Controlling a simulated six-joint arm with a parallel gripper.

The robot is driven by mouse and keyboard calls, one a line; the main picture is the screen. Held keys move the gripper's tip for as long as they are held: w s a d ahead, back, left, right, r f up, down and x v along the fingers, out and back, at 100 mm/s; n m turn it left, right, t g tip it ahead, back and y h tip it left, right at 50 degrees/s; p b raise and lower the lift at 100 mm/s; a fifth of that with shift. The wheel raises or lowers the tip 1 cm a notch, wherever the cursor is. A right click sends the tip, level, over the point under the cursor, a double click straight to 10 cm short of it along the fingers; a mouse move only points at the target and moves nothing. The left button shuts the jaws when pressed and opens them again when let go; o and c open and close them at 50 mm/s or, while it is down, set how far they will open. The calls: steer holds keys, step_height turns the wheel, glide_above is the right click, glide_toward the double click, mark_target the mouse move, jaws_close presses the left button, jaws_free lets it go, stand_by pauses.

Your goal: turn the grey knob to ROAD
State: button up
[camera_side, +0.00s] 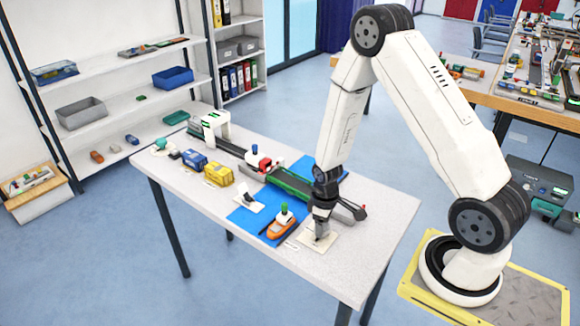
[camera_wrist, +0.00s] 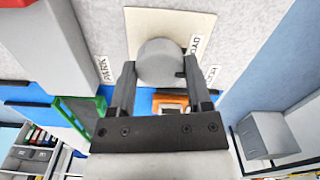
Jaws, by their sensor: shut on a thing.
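The grey knob (camera_wrist: 157,60) is a round cap on a cream plate (camera_wrist: 140,20) in the wrist view. My gripper (camera_wrist: 160,75) is shut on it, one finger on each side. A label ROAD (camera_wrist: 195,43) lies at the plate's right edge, a partly hidden label (camera_wrist: 212,76) is lower right, and PARK (camera_wrist: 104,69) is at the left. A small dark mark shows on the knob's lower right side; I cannot tell exactly which label it faces. In the side view my gripper (camera_side: 319,228) points down at the cream plate (camera_side: 327,240), hiding most of the knob.
An orange boat (camera_side: 281,229) with a green top stands left of the plate on a blue mat (camera_side: 247,220). A long grey and green model (camera_side: 292,187) lies behind my gripper. Yellow (camera_side: 218,175) and blue (camera_side: 194,160) blocks stand farther left. The table's front right is clear.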

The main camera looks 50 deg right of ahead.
steer(key=shift+n, duration=0.4)
steer(key=o, duration=1.3)
steer(key=shift+r, duration=0.2)
steer(key=shift+r, duration=3.7)
steer(key=shift+a+r, duration=0.1)
steer(key=shift+r, duration=0.05)
